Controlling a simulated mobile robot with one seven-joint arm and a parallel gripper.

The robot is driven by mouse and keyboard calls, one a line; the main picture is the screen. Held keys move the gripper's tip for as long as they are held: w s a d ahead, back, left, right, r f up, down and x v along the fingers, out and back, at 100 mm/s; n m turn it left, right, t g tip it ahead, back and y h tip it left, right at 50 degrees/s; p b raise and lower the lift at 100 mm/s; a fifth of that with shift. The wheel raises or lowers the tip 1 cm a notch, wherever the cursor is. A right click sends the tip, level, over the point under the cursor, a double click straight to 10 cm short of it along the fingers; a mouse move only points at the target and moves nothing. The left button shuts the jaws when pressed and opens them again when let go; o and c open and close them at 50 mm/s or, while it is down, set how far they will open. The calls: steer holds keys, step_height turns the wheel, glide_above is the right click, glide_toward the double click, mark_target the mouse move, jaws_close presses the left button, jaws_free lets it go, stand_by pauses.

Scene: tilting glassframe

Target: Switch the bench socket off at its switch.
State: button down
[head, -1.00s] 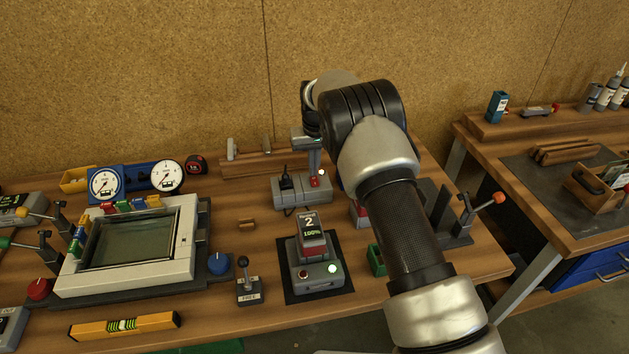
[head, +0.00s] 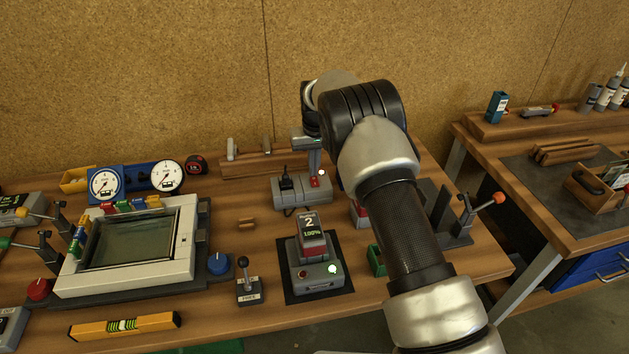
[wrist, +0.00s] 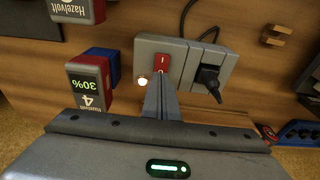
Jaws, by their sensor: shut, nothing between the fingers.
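The bench socket (head: 290,196) is a grey box near the back of the bench, with a black plug (head: 286,180) in its left part. It fills the upper middle of the wrist view (wrist: 190,45). Its red switch (wrist: 162,63) bears a small white mark, and a round lamp beside it (wrist: 142,80) is lit. My gripper (head: 315,173) is shut and empty, its fingers pointing down at the switch. In the wrist view the fingertips (wrist: 161,79) overlap the switch's near end; I cannot tell whether they touch it.
A glass-fronted frame (head: 180,260) lies left. A wooden rail is behind the socket.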

steer(key=shift+f+b, duration=0.5)
steer(key=shift+f, duration=0.25)
stand_by(0.8)
steer(key=shift+r, duration=0.1)
steer(key=shift+r+p, duration=1.65)
steer(key=shift+r, duration=1.8)
